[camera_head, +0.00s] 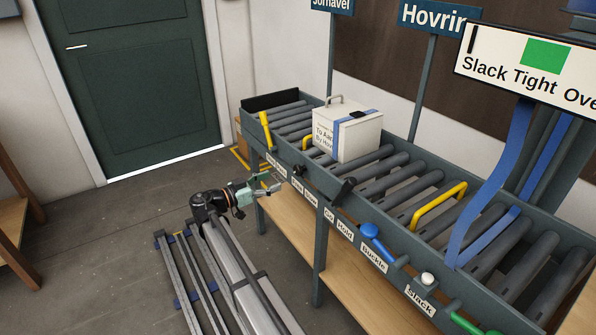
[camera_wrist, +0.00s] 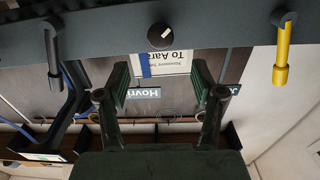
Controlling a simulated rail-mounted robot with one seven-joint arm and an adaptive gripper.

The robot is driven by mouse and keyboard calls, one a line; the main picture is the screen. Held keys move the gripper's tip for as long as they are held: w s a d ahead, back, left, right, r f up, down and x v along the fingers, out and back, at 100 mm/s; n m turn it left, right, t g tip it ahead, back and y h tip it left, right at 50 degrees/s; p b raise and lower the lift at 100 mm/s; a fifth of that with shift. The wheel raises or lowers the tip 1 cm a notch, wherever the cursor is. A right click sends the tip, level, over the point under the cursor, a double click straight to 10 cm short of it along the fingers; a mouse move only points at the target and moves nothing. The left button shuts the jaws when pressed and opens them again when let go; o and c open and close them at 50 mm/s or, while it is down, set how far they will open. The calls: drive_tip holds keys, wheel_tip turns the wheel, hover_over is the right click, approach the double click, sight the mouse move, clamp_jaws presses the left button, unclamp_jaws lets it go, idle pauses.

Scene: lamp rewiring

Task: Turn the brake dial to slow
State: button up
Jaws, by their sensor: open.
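The brake dial (camera_wrist: 161,37) is a round black knob with a white pointer mark, on the grey conveyor side rail in the wrist view. It shows small and dark on the front rail (camera_head: 298,170) in the head view, where its pointer cannot be read. My gripper (camera_head: 273,181) is just in front of the rail, near the dial. In the wrist view my gripper (camera_wrist: 161,82) is open and empty, its two green-padded fingers apart below the dial in the picture. The dial is not between the pads.
A yellow lever (camera_head: 265,130) and a black lever (camera_head: 343,190) flank the dial; both also show in the wrist view. A white box with a blue strap (camera_head: 347,134) stands on the rollers. A blue knob (camera_head: 370,231) is farther right. The floor before the door is clear.

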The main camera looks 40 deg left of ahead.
sight(296, 171)
drive_tip(key=x, duration=1.1)
drive_tip(key=shift+w, duration=0.1)
drive_tip(key=c, duration=1.1)
